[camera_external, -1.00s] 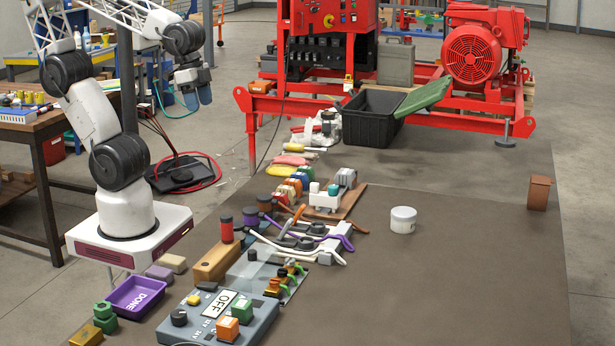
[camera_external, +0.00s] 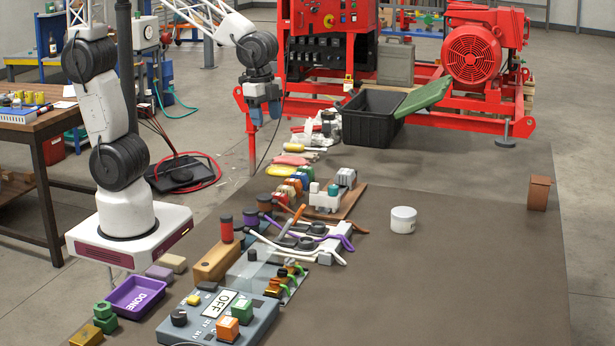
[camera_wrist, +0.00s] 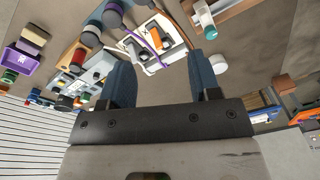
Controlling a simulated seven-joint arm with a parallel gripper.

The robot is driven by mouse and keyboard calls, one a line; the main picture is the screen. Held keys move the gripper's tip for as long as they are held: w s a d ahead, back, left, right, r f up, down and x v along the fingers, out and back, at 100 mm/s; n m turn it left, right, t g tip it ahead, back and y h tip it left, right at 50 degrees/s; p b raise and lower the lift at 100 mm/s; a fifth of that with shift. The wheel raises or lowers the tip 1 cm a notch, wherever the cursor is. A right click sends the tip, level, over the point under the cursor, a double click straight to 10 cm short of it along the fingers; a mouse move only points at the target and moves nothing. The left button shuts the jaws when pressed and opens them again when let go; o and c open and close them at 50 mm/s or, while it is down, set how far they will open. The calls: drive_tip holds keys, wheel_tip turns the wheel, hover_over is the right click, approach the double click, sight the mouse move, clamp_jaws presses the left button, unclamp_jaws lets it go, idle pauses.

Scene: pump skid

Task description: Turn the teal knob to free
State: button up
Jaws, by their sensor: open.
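A small teal knob (camera_external: 333,189) shows on a white block on a brown board, towards the back of the bench's left side. A teal-ringed part (camera_wrist: 208,33) at the top of the wrist view may be the same knob; it is small there, and I cannot read its setting. My gripper (camera_external: 265,114) hangs in the air above and behind the board, fingers down, apart from everything. In the wrist view its two blue fingers (camera_wrist: 160,62) stand wide apart with nothing between them.
A white jar (camera_external: 403,220) stands right of the board. A black crate (camera_external: 372,128) with a green lid is behind. A grey box labelled OFF (camera_external: 255,323), a purple DONE tray (camera_external: 134,296) and cables lie nearer. The bench's right side is mostly clear.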

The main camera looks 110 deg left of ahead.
drive_tip(key=w+a+f+m, duration=0.25)
drive_tip(key=w+f, duration=0.25)
drive_tip(key=w, duration=0.3)
drive_tip(key=m+g, duration=0.1)
drive_tip(key=m, duration=0.1)
hover_over(333, 186)
wheel_tip(333, 186, down, 8)
drive_tip(key=shift+r, duration=0.2)
drive_tip(key=shift+f, duration=0.1)
drive_tip(key=shift+f, duration=3.8)
drive_tip(key=c, duration=0.9)
drive_tip(key=shift+c, duration=0.2)
